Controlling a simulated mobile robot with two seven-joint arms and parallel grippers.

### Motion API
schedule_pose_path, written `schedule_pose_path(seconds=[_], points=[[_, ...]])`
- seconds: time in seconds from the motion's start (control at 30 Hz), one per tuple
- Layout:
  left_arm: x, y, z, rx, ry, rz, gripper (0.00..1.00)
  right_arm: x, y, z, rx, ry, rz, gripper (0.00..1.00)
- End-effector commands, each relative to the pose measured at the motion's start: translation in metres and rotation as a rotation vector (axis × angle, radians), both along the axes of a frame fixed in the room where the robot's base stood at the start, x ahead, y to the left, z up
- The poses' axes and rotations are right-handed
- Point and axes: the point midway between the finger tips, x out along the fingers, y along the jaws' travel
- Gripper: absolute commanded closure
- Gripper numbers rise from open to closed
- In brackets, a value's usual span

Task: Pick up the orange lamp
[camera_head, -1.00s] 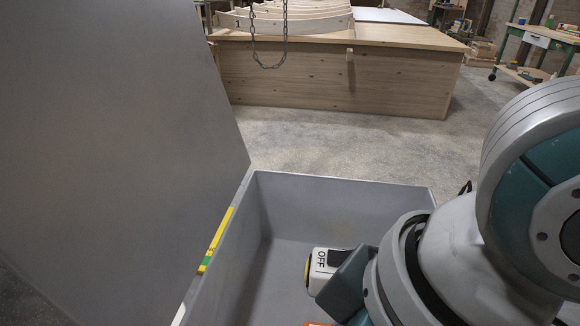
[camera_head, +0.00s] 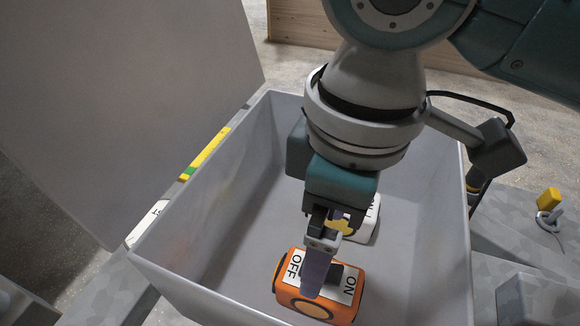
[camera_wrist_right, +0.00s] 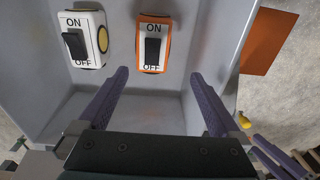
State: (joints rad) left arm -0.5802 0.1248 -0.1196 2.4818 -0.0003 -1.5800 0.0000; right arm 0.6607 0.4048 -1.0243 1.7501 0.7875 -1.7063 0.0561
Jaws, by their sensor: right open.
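The orange lamp (camera_head: 300,297), a box with a white ON/OFF switch plate, lies in the grey bin (camera_head: 190,285), near its front wall in the head view. In the right wrist view the gripper (camera_wrist_right: 158,77) is open and empty, with the orange lamp (camera_wrist_right: 152,45) beyond the gap between the fingertips. A white lamp (camera_head: 366,222) lies beside it, partly hidden by my gripper; it also shows in the wrist view (camera_wrist_right: 86,40). My left gripper is not in view.
The bin's walls enclose both lamps closely around my right gripper. A tall grey panel (camera_head: 120,90) stands to the left. A yellow object (camera_head: 548,198) sits outside the bin at the right. The bin floor left of the lamps is clear.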

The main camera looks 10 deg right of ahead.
Motion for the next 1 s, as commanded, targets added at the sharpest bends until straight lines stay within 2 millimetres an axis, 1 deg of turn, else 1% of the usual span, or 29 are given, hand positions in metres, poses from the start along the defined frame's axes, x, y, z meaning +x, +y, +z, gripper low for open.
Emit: schedule_pose_path(seconds=[0.03, 0.23, 0.33, 0.5, 0.57, 0.8, 0.9, 1.0], points=[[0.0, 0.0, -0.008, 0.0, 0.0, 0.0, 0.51, 0.003, -0.004, -0.007, -0.016, 0.001, 0.0, 0.0], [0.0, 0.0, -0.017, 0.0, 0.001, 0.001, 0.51, 0.008, -0.013, -0.016, -0.05, 0.012, -0.001, 0.0], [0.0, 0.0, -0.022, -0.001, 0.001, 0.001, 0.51, 0.008, -0.013, -0.029, -0.05, 0.013, 0.0, 0.0], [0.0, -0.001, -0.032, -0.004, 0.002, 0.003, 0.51, 0.008, -0.012, -0.055, -0.05, 0.015, -0.001, 0.0], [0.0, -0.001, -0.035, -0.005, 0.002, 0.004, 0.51, 0.008, -0.012, -0.061, -0.05, 0.013, 0.0, 0.0], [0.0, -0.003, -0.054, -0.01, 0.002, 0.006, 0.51, 0.01, -0.006, -0.098, -0.051, 0.013, 0.0, 0.0], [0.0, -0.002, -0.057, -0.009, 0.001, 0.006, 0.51, 0.01, -0.006, -0.107, -0.05, 0.011, 0.001, 0.0], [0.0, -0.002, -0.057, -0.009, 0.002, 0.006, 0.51, 0.01, -0.006, -0.11, -0.05, 0.01, 0.002, 0.0]])
